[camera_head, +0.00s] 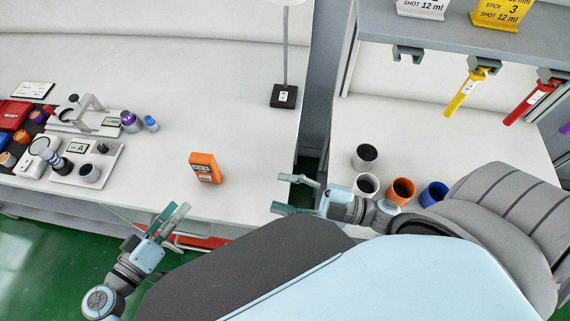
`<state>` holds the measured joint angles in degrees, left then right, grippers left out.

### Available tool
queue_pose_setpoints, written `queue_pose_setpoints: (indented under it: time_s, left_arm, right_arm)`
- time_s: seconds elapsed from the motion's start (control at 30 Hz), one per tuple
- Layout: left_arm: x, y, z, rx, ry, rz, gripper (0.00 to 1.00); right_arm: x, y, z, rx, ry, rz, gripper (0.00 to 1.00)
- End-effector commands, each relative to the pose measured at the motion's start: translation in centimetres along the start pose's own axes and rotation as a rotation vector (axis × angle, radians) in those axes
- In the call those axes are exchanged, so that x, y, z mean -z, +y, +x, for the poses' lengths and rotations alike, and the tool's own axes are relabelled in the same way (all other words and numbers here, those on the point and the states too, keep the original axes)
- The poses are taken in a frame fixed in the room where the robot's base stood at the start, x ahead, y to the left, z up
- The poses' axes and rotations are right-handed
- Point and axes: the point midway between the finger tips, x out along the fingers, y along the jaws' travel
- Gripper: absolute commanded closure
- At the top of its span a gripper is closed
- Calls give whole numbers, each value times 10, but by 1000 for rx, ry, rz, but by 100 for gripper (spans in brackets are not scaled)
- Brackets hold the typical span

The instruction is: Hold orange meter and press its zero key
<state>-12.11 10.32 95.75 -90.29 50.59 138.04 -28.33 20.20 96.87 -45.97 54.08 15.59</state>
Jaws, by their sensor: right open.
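The orange meter (205,171) stands on the white bench near its front edge, with a small display and dark keys on its face. Which key is the zero key is too small to tell. My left gripper (179,207) is in front of the bench edge, below and left of the meter. Its two teal fingers show a gap and hold nothing. My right gripper (290,194) is open and empty, right of the meter near the bench's right end. Neither gripper touches the meter.
A lamp base (284,96) stands behind right. Instruments, including a white stand (88,171), crowd the left bench. On the right bench are several cups, one orange (401,191), with hanging yellow (459,103) and red (527,106) sticks above. The bench around the meter is clear.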

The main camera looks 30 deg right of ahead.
Motion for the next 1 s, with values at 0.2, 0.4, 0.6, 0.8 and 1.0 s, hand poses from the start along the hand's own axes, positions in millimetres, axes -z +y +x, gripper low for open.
queue_pose_setpoints:
  time_s: [0.2, 0.4, 0.6, 0.8, 1.0]
  left_arm:
    - [0, 0, 0, 0, 0, 0, 67]
    - [0, 0, 0, 0, 1, 0, 67]
    - [0, 0, 0, 1, 1, 0, 67]
    - [0, 0, 0, 1, 1, 0, 67]
    - [0, 0, 0, 1, 1, 0, 67]
  right_arm:
    - [-30, 29, 69, 74, 8, 509, 52]
    - [-52, 31, 76, 102, -65, 728, 52]
    - [-53, 27, 111, 100, -65, 741, 52]
    - [-54, 21, 167, 101, -64, 741, 52]
    - [-56, 16, 205, 101, -68, 740, 52]
